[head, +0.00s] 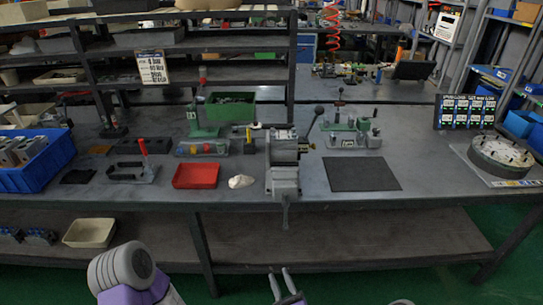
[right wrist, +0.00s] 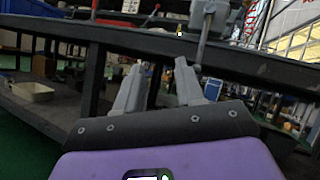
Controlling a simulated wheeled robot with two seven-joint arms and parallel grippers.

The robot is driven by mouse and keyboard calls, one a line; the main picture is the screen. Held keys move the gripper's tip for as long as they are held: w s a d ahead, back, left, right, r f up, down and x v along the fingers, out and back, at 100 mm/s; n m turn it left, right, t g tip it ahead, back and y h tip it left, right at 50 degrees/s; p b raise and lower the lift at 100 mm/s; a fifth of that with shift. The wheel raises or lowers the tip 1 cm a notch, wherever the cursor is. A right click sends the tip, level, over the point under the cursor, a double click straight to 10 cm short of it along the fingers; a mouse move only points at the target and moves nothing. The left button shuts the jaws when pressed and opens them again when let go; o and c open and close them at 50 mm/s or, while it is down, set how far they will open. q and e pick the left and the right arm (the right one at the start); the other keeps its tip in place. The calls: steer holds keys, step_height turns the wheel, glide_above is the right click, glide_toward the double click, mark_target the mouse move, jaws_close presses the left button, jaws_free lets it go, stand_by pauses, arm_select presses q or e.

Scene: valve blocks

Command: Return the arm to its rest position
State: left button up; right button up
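My right gripper (head: 278,270) is low in the head view, in front of the workbench (head: 240,193) and below its front edge. Its two grey fingers are apart with nothing between them. The right wrist view shows the same open fingers (right wrist: 159,63), with the bench edge and a vise beyond. A grey and purple link of my own left arm shows at the bottom left of the head view; the left gripper is out of view. Grey blocks (head: 20,148) sit in a blue bin (head: 31,179) at the bench's left end.
A grey vise (head: 284,178) stands at the bench's front edge, its handle hanging below it. A red tray (head: 196,175), white cloth (head: 241,181) and dark mat (head: 362,174) lie nearby. The lower shelf (head: 340,237) holds a beige tray (head: 90,232). Green floor is clear at right.

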steer(key=s+a+f+n+g+h+p, duration=0.1)
steer(key=s+f+n+g+p, duration=0.45)
steer(key=n+g, duration=0.85)
steer(key=s+d+n+g+h+p, duration=0.1)
steer(key=s+d+n+g+h, duration=0.1)
steer(key=s, duration=0.6)
steer(key=s+d+n+g+h+p, duration=0.1)
steer(key=s+d+n+g+h, duration=0.1)
steer(key=s+d+n+g, duration=0.3)
steer(key=s+d+n, duration=0.1)
steer(key=s+n, duration=0.1)
steer(key=s, duration=0.1)
steer(key=shift+s+r+h, duration=0.2)
steer(key=shift+r+h, duration=0.05)
steer(key=shift+h, duration=0.15)
